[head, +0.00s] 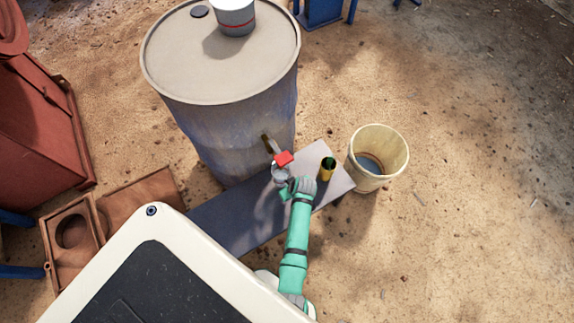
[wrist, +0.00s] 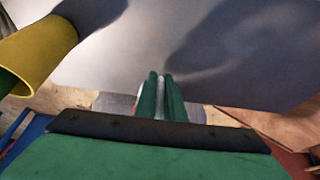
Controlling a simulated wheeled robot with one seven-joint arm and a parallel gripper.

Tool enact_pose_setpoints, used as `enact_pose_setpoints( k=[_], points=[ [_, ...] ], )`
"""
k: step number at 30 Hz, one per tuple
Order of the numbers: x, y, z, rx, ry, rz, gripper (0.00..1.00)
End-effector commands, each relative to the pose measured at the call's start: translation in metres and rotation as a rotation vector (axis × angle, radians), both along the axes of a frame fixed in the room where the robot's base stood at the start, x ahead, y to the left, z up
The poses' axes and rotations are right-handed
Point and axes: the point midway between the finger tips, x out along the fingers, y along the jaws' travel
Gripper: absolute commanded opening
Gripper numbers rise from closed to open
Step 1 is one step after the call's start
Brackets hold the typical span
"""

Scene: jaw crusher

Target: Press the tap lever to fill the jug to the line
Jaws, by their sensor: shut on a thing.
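The tap (head: 268,144) sticks out low on the front of the big grey drum, with a red lever (head: 284,158) at its end. A small pale, see-through jug (head: 279,174) stands under the tap on the grey plank. My gripper (head: 290,184) is at the jug's near right side, just below the lever and apart from it. In the wrist view my gripper (wrist: 160,82) is shut on a thin pale strip, which looks like part of the jug. The fill line and water level are too small to tell.
The drum (head: 235,120) carries a white pot with a red band (head: 234,18). A cream bucket (head: 377,157) stands on the ground further right. Rusty machinery (head: 40,115) is at left.

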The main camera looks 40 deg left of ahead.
Motion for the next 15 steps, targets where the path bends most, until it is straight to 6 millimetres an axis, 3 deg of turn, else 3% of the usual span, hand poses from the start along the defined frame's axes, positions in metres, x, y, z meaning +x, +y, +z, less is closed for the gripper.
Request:
enact_pose_setpoints(
  k=[15],
  points=[
    [0.0, 0.001, -0.053, 0.0, 0.001, 0.0, 0.0]
  ],
)
